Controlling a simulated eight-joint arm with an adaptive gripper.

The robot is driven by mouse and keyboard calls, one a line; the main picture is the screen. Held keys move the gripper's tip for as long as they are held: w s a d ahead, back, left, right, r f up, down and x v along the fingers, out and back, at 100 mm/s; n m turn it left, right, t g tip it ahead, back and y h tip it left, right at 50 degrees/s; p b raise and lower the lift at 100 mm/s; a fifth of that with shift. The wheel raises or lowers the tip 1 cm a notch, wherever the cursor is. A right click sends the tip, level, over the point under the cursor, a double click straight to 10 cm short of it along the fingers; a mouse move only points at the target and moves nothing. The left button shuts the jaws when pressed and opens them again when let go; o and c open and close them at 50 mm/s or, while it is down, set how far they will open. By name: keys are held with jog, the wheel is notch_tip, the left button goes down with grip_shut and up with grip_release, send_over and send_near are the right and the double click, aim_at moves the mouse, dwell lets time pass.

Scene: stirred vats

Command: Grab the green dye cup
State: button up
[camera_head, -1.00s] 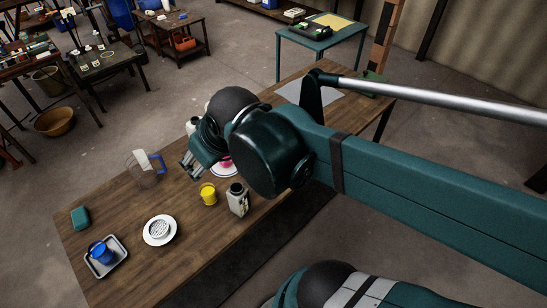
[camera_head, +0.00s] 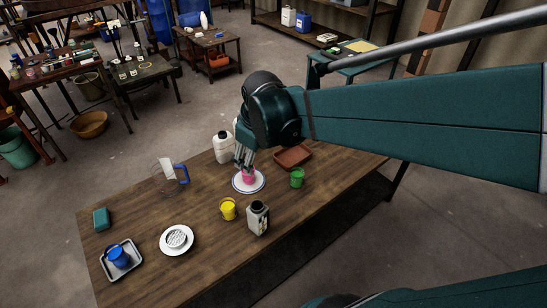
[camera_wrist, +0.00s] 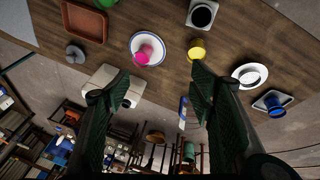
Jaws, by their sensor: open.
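The green dye cup (camera_head: 297,178) stands upright on the wooden table, right of the pink cup and in front of the brown tray. In the wrist view only a bit of the green cup (camera_wrist: 104,3) shows at the top edge. My gripper (camera_head: 243,162) is open and empty, pointing down near the pink cup, to the left of the green cup. In the wrist view the fingers of my gripper (camera_wrist: 158,80) are spread apart with nothing between them.
A pink cup (camera_head: 249,177) stands on a white plate (camera_head: 238,187). A yellow cup (camera_head: 228,210), dark-topped bottle (camera_head: 258,222), white jug (camera_head: 222,152), brown tray (camera_head: 303,154) and clear pitcher (camera_head: 167,176) stand around. A blue cup (camera_head: 117,257) sits in a grey tray (camera_head: 133,267).

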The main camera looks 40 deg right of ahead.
jog(key=w+d+f+n+g+b, duration=0.1)
jog(key=w+d+f+n+g, duration=0.2)
jog(key=d+f, duration=0.8)
jog(key=n+y, duration=0.1)
jog(key=n, duration=0.2)
send_near(298, 172)
jog(key=shift+g, duration=0.4)
jog(key=f, duration=0.3)
jog(key=w+f+b, duration=0.1)
jog(key=f, duration=0.1)
jog(key=shift+f, duration=0.1)
jog(key=shift+f, duration=0.1)
jog(key=shift+f, duration=1.2)
jog(key=shift+f+b, duration=0.85)
jog(key=shift+f, duration=1.75)
jog(key=c, duration=1.1)
